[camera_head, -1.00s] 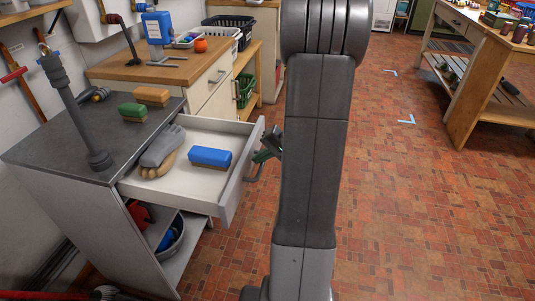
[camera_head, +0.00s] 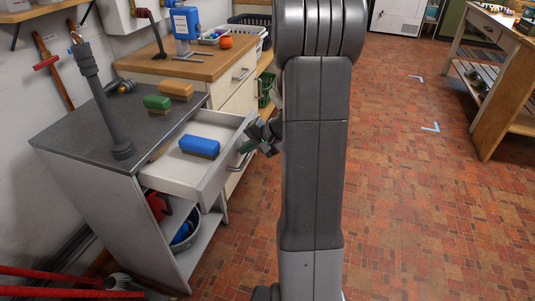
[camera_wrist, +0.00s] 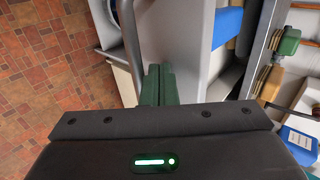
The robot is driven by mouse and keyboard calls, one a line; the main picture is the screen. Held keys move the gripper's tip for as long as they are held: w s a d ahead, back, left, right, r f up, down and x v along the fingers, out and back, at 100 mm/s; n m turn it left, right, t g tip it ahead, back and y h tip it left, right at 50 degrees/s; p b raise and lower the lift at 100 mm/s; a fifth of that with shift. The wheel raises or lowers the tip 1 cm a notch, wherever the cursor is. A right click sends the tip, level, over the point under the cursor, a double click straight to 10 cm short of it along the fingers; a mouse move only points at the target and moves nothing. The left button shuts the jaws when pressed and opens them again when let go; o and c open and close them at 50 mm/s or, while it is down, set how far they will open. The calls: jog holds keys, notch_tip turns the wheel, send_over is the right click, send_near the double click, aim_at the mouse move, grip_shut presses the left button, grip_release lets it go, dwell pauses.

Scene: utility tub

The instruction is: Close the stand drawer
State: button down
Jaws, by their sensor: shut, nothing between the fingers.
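The stand drawer (camera_head: 222,172) is a white drawer, partly open, under the dark top of the grey stand (camera_head: 95,150). A blue brush (camera_head: 199,146) lies inside it. My gripper (camera_head: 258,142) is at the outer side of the drawer front, by the bar handle (camera_head: 240,160). In the wrist view my green fingers (camera_wrist: 158,80) are shut together with nothing between them, beside the grey handle (camera_wrist: 132,45) and close to the drawer front (camera_wrist: 190,50). Whether they touch the front I cannot tell. My arm hides part of the gripper in the head view.
A green brush (camera_head: 157,102), an orange-brown brush (camera_head: 176,90) and a grey post (camera_head: 105,110) are on the stand top. A wooden-topped cabinet (camera_head: 190,68) stands behind the stand. The brick floor (camera_head: 400,200) to the right is clear.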

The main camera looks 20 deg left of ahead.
aim_at(190, 135)
jog(key=a, duration=1.2)
jog(key=a+p, duration=0.1)
jog(key=a, duration=0.5)
jog(key=shift+w+a, duration=0.3)
jog(key=shift+a, duration=0.45)
jog(key=shift+r, duration=0.15)
jog(key=shift+w+r, duration=0.1)
jog(key=shift+r, duration=0.05)
